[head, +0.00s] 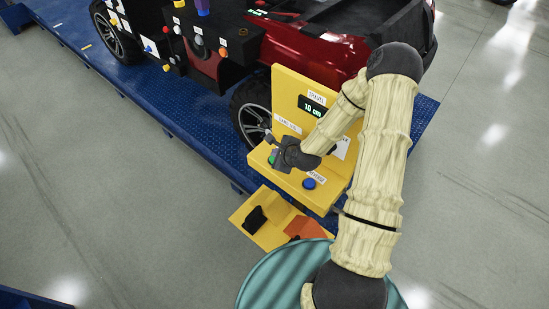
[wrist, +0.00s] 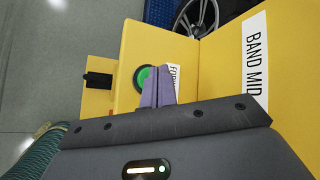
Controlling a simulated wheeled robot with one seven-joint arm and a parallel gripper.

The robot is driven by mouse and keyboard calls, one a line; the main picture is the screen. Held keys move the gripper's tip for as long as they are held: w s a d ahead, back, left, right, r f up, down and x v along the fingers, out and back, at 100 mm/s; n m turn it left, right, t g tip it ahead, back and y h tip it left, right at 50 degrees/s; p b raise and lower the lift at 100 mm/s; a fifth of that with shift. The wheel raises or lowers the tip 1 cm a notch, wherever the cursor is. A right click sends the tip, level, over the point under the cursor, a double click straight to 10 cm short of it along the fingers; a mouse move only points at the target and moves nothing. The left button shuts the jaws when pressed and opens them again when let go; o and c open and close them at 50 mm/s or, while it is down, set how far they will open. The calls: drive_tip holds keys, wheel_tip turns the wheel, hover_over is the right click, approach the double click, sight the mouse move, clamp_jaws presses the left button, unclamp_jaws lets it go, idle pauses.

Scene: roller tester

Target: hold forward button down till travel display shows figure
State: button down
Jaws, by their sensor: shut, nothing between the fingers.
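The yellow control console (head: 290,82) stands beside the red vehicle. Its dark travel display (head: 312,107) reads "10 cm" in green. The green button (head: 272,158) sits on the lower ledge, mostly hidden by my gripper. In the wrist view the green button (wrist: 144,78) has a dark ring, and a white label starting "FO" (wrist: 173,72) is partly covered by the fingers. My gripper (wrist: 158,70) is shut and empty, its fingertips overlapping the button's right side in that view. I cannot tell whether they touch or press it. A blue button (head: 309,183) is on the same ledge.
A "BAND MID" label (wrist: 256,62) is on the console face. A yellow tray (head: 240,214) with a black item (head: 256,219) is below the ledge. The blue platform (head: 190,108) carries the vehicle (head: 310,52). The grey floor at left is clear.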

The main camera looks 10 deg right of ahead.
drive_tip(key=shift+f+b, duration=0.35)
drive_tip(key=shift+f, duration=0.05)
drive_tip(key=shift+f+b, duration=0.35)
drive_tip(key=shift+f, duration=0.1)
idle(2.6)
idle(1.2)
drive_tip(key=shift+r+p, duration=0.7)
drive_tip(key=shift+r, duration=0.2)
drive_tip(key=shift+r+p, duration=1.95)
drive_tip(key=shift+r, duration=0.6)
